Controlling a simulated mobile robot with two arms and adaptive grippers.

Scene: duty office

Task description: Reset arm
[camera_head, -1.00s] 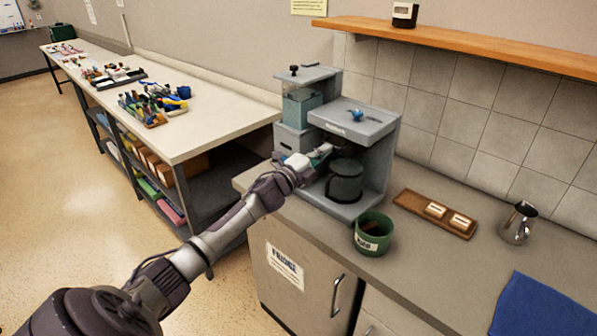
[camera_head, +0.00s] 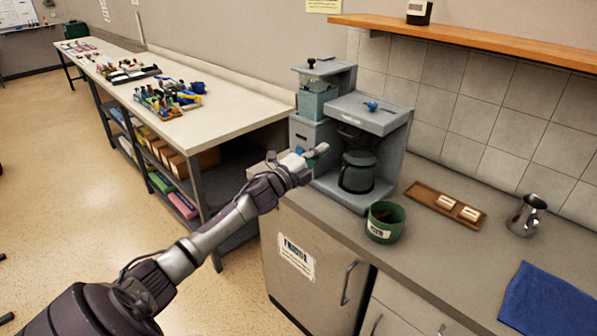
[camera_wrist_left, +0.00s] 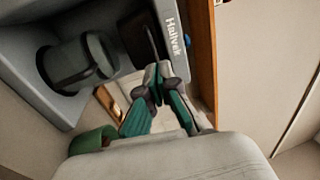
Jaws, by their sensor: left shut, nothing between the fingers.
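My left arm reaches in from the lower left in the head view. Its gripper (camera_head: 318,152) is shut and empty, just in front of the grey coffee machine (camera_head: 368,113), near the machine's left side. In the left wrist view the closed green-padded fingers of this gripper (camera_wrist_left: 160,75) show beside the machine's front. A dark pot (camera_head: 357,172) stands in the machine's bay, and it also shows in the left wrist view (camera_wrist_left: 78,62). My right gripper is not in view.
A green container (camera_head: 383,222) stands on the counter in front of the machine. A wooden tray (camera_head: 425,199), a metal pitcher (camera_head: 525,215) and a blue cloth (camera_head: 548,300) lie to its right. A long bench (camera_head: 235,110) with tools stands at left. Open floor lies below it.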

